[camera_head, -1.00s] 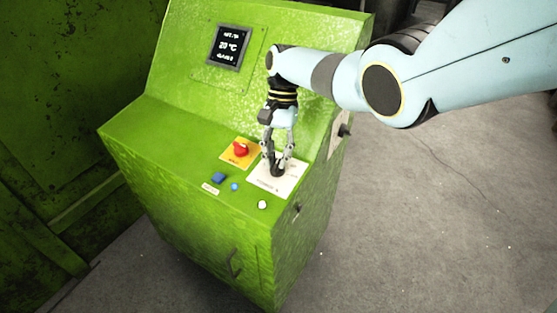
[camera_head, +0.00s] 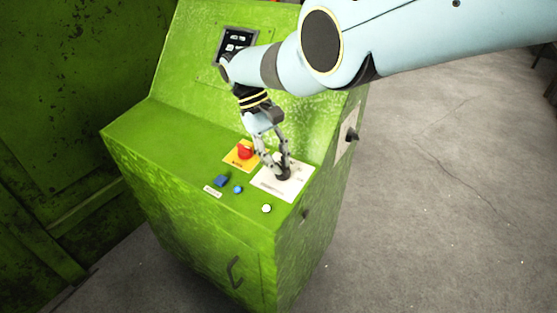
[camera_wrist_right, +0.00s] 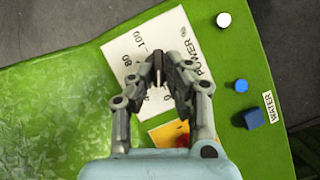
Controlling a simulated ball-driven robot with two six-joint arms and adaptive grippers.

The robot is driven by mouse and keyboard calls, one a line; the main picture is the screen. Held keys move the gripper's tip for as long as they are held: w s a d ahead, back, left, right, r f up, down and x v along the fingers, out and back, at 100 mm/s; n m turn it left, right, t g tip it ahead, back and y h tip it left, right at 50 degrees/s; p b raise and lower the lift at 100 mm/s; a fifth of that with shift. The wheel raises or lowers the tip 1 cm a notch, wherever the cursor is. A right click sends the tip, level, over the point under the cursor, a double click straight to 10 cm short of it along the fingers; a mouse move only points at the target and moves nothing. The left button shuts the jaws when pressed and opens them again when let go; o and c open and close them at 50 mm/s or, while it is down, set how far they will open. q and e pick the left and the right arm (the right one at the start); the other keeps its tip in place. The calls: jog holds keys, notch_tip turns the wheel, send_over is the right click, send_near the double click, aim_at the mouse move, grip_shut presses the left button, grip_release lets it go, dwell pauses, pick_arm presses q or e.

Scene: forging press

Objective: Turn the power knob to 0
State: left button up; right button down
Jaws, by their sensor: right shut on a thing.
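The power knob (camera_head: 283,174) is a small dark knob on a white label plate (camera_head: 297,186) on the green console's sloping panel. My right gripper (camera_head: 276,170) reaches down to it and is shut on it. In the right wrist view the dark knob (camera_wrist_right: 158,65) sits between the fingertips (camera_wrist_right: 160,72) of the gripper. The plate there (camera_wrist_right: 119,52) reads POWER, with marks such as 80 and 100 near the knob. The rest of the scale is partly hidden by the fingers, and I cannot read the knob's setting. My left gripper is not in view.
A red switch on a yellow plate (camera_head: 233,163) stands close left of the gripper. A blue square button (camera_head: 221,181), a round blue button (camera_head: 238,189) and a white button (camera_head: 266,209) lie nearer the front edge. A dark side knob (camera_head: 352,135) sticks out at right.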

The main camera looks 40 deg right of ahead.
jog(key=shift+s+a+f+n+h, duration=0.15)
jog(key=shift+n+h, duration=0.2)
jog(key=shift+n, duration=0.25)
jog(key=shift+s+f+n+h, duration=0.15)
jog(key=shift+n+h, duration=0.2)
jog(key=shift+n, duration=0.25)
jog(key=c, duration=1.4)
grip_release()
jog(key=shift+w, duration=0.1)
jog(key=shift+w+r, duration=0.1)
jog(key=shift+r, duration=0.05)
jog(key=shift+w+r, duration=0.15)
jog(key=shift+r, duration=0.1)
jog(key=v, duration=0.6)
jog(key=shift+w+a+r, duration=0.1)
jog(key=shift+r, duration=0.25)
